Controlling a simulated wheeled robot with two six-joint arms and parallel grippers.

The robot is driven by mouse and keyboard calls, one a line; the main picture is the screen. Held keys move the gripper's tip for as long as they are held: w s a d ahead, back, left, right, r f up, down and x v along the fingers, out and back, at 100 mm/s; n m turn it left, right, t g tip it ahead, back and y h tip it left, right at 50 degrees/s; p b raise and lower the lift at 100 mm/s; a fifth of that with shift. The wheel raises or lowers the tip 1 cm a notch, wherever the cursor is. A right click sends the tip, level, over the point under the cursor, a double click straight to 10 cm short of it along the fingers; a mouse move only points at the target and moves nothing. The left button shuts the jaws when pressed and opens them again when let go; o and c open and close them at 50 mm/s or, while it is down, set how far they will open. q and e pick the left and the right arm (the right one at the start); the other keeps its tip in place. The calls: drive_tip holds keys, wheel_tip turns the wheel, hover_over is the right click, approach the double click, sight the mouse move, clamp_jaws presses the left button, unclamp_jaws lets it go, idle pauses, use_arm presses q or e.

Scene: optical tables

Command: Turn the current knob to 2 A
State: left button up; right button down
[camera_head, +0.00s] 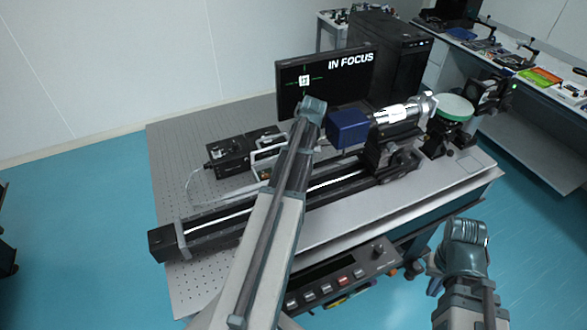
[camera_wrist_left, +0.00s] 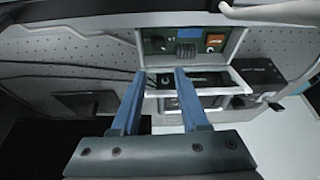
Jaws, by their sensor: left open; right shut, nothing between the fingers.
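In the left wrist view, a pale-framed instrument (camera_wrist_left: 234,52) has a dark green front panel. The panel carries a small round knob (camera_wrist_left: 158,41), a dark block in the middle and an orange switch (camera_wrist_left: 214,40). The markings are too small to read, so I cannot tell the knob's setting or which control is for current. My left gripper (camera_wrist_left: 160,76) is open and empty, its two blue fingers pointing toward the panel with a gap between them. In the head view its fingers are hidden behind my left wrist. My right gripper (camera_head: 466,232) is shut and empty, in front of the table's right side.
The perforated optical table (camera_head: 180,150) bears a long black rail (camera_head: 335,188), a black box (camera_head: 228,158), a blue block (camera_head: 348,127) and a monitor (camera_head: 345,78) reading "IN FOCUS". A control unit with several buttons (camera_head: 343,281) sits below the front edge.

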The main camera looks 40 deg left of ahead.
use_arm(q)
drive_tip(key=b+x, duration=0.3)
drive_tip(key=d+b+x, duration=0.1)
drive_tip(key=b+x, duration=0.4)
drive_tip(key=x, duration=0.2)
drive_tip(key=shift+s+d+f+b, duration=0.25)
drive_tip(key=shift+f+b, duration=0.05)
drive_tip(key=shift+b, duration=0.1)
drive_tip(key=shift+w+a+f+b, duration=0.1)
drive_tip(key=shift+a+f+b, duration=0.15)
drive_tip(key=shift+f+b, duration=0.2)
clamp_jaws()
